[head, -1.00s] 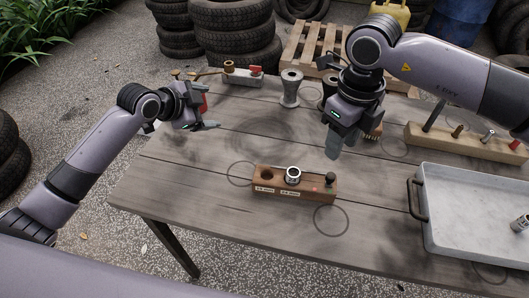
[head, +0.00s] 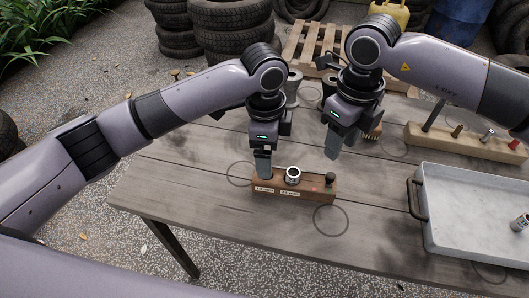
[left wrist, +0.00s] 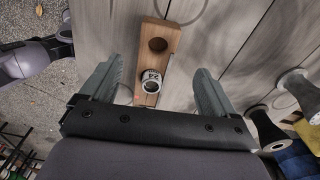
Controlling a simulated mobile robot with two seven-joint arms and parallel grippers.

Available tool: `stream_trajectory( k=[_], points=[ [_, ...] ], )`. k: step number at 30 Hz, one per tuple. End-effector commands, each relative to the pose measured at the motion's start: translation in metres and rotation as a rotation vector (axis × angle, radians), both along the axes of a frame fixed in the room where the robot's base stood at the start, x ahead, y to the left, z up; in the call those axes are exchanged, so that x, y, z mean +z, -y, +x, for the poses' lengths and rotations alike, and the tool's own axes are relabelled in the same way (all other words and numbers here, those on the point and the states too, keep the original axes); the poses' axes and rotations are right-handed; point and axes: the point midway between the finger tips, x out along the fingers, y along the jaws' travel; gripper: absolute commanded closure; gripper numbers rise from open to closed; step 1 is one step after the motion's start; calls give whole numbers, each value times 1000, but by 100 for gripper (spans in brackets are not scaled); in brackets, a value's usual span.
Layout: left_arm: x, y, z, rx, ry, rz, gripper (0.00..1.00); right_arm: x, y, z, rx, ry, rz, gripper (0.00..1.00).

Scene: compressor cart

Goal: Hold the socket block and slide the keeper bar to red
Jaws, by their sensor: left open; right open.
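The socket block (head: 300,194) is a brown wooden block with white labels, lying near the middle of the table. A shiny metal socket (head: 293,175) stands in it. A red dot and a dark knob (head: 330,180) are at its right end; I cannot tell whether the knob belongs to the keeper bar. My left gripper (head: 263,166) is open, pointing down at the block's left end and hiding part of it. In the left wrist view the block (left wrist: 168,28), with an empty hole and the socket (left wrist: 151,82), shows between the open fingers. My right gripper (head: 334,148) is open above the table behind the block.
A grey tray (head: 475,173) with a dark handle lies at the right. A wooden rack (head: 462,142) with several pegs stands behind it. A grey spool (head: 294,85) stands behind the left gripper. The table in front of the block is clear.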

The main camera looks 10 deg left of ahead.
Motion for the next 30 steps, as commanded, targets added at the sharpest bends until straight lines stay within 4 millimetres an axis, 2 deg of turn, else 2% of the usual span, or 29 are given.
stream_trajectory(
  k=[4, 18, 30],
  points=[
    [-16, -6, -4, -22, -5, 38, 11, 0, 0, 0, 0, 0, 0, 57],
    [-77, -6, -4, -23, -5, 38, 11, 0, 0, 0, 0, 0, 0, 57],
    [-84, -6, -4, -23, -3, 37, 11, 0, 0, 0, 0, 0, 0, 57]
  ],
)
